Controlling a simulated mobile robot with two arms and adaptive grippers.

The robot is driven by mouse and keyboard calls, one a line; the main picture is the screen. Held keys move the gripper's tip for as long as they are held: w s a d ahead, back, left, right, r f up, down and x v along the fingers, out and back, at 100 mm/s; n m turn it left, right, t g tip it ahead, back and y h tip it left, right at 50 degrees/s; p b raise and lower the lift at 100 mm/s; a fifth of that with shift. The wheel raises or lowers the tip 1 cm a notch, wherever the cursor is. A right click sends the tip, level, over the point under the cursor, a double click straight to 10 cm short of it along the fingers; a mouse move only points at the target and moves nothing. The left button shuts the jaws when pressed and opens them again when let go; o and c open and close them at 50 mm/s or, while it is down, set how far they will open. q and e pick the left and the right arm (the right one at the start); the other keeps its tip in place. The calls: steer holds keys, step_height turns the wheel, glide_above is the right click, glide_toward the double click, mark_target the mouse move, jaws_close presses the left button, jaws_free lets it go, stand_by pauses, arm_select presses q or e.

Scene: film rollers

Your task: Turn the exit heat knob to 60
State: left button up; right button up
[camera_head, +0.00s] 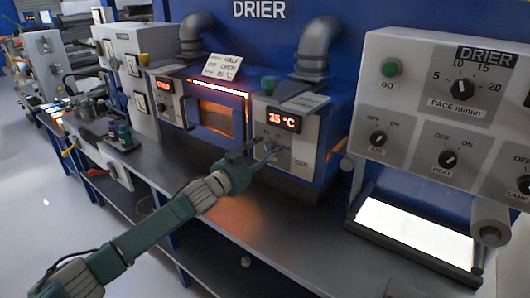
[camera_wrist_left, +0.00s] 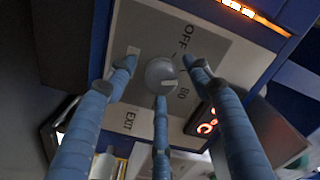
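The exit heat knob (camera_wrist_left: 162,74) is a round grey knob on a light panel (camera_head: 257,158) under an orange display (camera_head: 284,120) that seems to read 35 °C. In the left wrist view the marks OFF and EXIT show around it, plus a partly readable number. A pale mark shows on the knob's lower right side. My left gripper (camera_head: 270,151) faces this panel, and its three blue fingers (camera_wrist_left: 160,77) are spread around the knob. Gaps show between the fingertips and the knob; contact with the panel cannot be told. My right gripper is not in view.
The blue drier's lit window (camera_head: 216,118) is left of the panel. A grey control box (camera_head: 440,110) with more knobs and a green button stands at the right. A bright white plate (camera_head: 415,232) lies below it. The grey bench (camera_head: 290,225) in front is mostly clear.

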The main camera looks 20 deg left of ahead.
arm_select(q)
steer(key=v, duration=1.2)
stand_by(0.4)
